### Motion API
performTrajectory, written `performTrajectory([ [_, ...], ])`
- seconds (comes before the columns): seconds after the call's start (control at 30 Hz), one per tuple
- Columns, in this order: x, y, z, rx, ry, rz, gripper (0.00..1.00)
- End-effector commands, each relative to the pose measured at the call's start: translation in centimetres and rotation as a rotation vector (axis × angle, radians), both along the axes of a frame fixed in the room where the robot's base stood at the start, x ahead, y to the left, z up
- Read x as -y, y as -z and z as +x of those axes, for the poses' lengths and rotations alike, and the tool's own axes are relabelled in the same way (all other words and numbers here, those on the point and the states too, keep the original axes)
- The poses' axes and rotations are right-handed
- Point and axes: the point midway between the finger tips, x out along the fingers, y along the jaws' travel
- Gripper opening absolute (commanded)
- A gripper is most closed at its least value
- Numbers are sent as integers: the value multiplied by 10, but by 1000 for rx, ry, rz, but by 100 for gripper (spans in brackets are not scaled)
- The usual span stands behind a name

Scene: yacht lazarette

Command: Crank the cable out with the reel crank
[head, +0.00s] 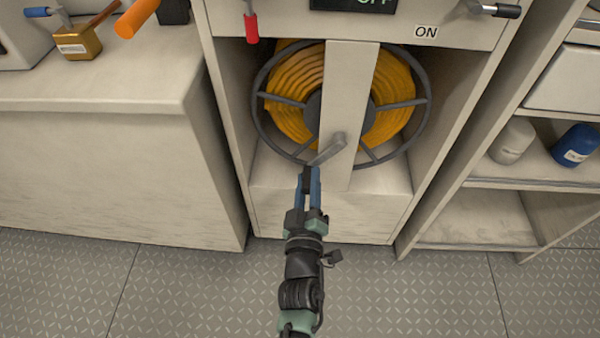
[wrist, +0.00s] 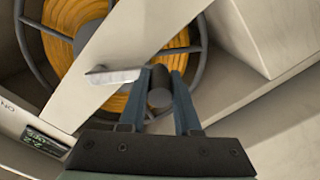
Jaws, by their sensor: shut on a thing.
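The cable reel (head: 292,82) holds coiled orange cable inside a cabinet bay, behind a pale upright bar (head: 345,85). The reel crank (head: 330,150) is a grey arm on the lower part of this bar, angled down and left. My gripper (head: 309,178) reaches up from below and is shut on the crank's dark handle. In the wrist view, the round handle (wrist: 160,98) sits between the two blue-grey fingers of my gripper (wrist: 160,88). The grey crank arm (wrist: 112,77) lies just left of the fingers. The fingers partly hide the handle in the head view.
A red-tipped lever (head: 251,26) hangs above the bay at left. A black-tipped lever (head: 500,10) is beside the ON label (head: 426,32), near a green-lettered display (head: 354,4). A counter (head: 100,92) stands left; shelves with a blue can (head: 574,146) stand right.

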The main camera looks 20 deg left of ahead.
Motion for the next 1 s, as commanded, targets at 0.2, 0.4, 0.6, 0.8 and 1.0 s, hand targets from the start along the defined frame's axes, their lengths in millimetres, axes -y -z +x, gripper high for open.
performTrajectory([
  [0.2, 17, 10, 5, 55, 1, -200, 0],
  [0.4, 34, 16, 9, 107, 1, -380, 0],
  [0.6, 50, 19, 14, 153, 2, -543, 0],
  [0.8, 61, 19, 17, 188, 2, -667, 0],
  [1.0, 69, 18, 19, 211, 2, -746, 0],
])
